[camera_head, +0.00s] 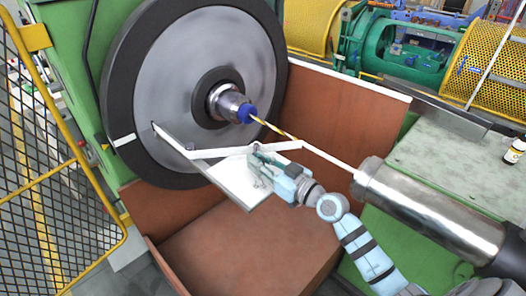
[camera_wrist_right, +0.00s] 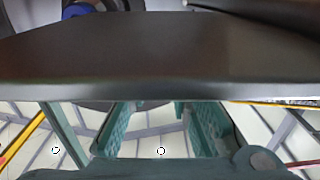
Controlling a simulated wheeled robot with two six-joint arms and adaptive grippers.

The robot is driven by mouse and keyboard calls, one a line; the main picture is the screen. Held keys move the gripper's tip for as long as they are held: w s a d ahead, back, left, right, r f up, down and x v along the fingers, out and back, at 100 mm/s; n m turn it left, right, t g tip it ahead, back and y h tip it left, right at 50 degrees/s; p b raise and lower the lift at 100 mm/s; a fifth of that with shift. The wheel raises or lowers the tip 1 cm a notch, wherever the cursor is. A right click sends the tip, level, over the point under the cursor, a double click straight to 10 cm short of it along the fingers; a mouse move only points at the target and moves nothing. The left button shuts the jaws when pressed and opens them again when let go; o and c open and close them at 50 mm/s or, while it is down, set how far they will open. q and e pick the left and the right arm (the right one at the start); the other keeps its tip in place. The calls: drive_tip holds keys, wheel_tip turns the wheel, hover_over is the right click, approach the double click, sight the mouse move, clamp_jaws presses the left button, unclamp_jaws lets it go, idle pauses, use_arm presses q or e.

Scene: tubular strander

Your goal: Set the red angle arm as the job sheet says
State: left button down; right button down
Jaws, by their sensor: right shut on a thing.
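My right gripper (camera_head: 257,157) is in front of the big grey disc (camera_head: 185,75), at a thin white bar (camera_head: 220,152) that crosses its fingertips. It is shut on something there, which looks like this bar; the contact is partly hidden. Its teal fingers (camera_wrist_right: 165,130) show in the right wrist view with a gap between them. I cannot make out a red angle arm or a readable job sheet. My left gripper is not in view.
A hub with a blue tip (camera_head: 245,113) juts from the disc, with a yellow rod (camera_head: 270,126) beyond it. A steel cylinder (camera_head: 430,210) lies at right. Red-brown panels (camera_head: 350,115) enclose the bay. A yellow-framed mesh guard (camera_head: 60,150) stands at left.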

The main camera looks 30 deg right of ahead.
drive_tip(key=c, duration=1.4)
unclamp_jaws()
drive_tip(key=shift+w+f, duration=0.1)
drive_tip(key=v, duration=0.7)
drive_tip(key=shift+s+d, duration=0.15)
drive_tip(key=shift+s, duration=0.15)
drive_tip(key=shift+w, duration=0.1)
